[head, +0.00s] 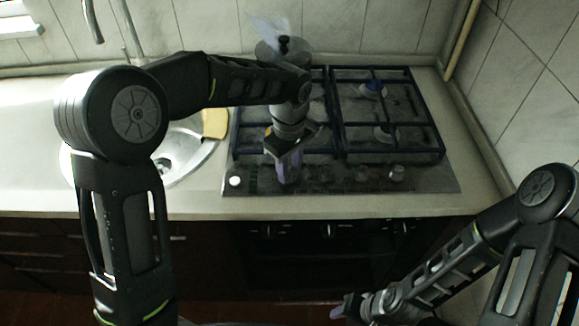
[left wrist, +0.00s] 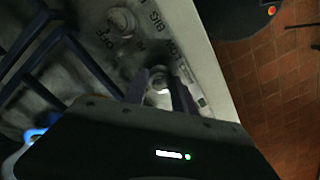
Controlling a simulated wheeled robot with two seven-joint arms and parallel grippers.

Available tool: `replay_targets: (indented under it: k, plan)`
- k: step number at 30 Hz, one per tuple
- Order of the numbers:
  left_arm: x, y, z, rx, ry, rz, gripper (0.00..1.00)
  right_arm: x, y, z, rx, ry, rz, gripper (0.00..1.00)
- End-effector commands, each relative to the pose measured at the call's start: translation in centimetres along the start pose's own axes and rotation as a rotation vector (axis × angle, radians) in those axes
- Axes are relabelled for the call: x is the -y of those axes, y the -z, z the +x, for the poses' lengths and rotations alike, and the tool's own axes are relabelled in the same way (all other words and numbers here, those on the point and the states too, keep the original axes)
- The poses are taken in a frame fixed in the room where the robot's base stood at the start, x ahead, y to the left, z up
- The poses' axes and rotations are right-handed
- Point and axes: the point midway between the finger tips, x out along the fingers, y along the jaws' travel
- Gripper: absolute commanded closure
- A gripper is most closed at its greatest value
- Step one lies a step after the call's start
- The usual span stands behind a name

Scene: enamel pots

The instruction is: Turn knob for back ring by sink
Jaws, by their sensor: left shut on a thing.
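The gas hob (head: 450,180) has a row of knobs along its front edge. My left gripper (head: 289,172) reaches down from above to the left part of this row. In the left wrist view its two fingers (left wrist: 160,85) are shut around a pale knob (left wrist: 159,83), one finger on each side. In the head view the gripper hides that knob. Another knob (left wrist: 122,22) stands free beside it, with dark lettering around it.
A pot with a black lid knob (head: 284,42) stands at the back left, partly behind my left arm. A blue glow (left wrist: 35,133) shows near the dark grates. The sink (head: 180,155) with a yellow sponge (head: 214,122) is to the left. Counter (head: 400,203) in front is clear.

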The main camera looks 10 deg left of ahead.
Motion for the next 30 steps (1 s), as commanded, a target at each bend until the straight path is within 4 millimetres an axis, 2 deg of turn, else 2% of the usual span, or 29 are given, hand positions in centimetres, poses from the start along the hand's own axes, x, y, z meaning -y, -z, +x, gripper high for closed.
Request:
replay_targets:
  k: [1, 9, 22, 30]
  plan:
    - [-0.01, 0.00, -0.02, 0.000, 0.000, 0.000, 0.78, 0.00, 0.00, 0.00, 0.000, 0.000, 0.000, 0.64]
    - [-0.01, 0.00, -0.03, 0.000, 0.000, 0.000, 1.00, 0.00, 0.00, -0.01, 0.000, 0.000, 0.000, 0.64]
    - [-0.02, 0.01, -0.01, 0.000, -0.001, 0.029, 1.00, -0.02, 0.01, 0.07, 0.000, 0.000, 0.000, 0.64]
    - [-0.04, 0.01, 0.01, 0.000, -0.002, 0.149, 1.00, -0.10, 0.04, 0.32, -0.001, 0.001, -0.001, 0.64]
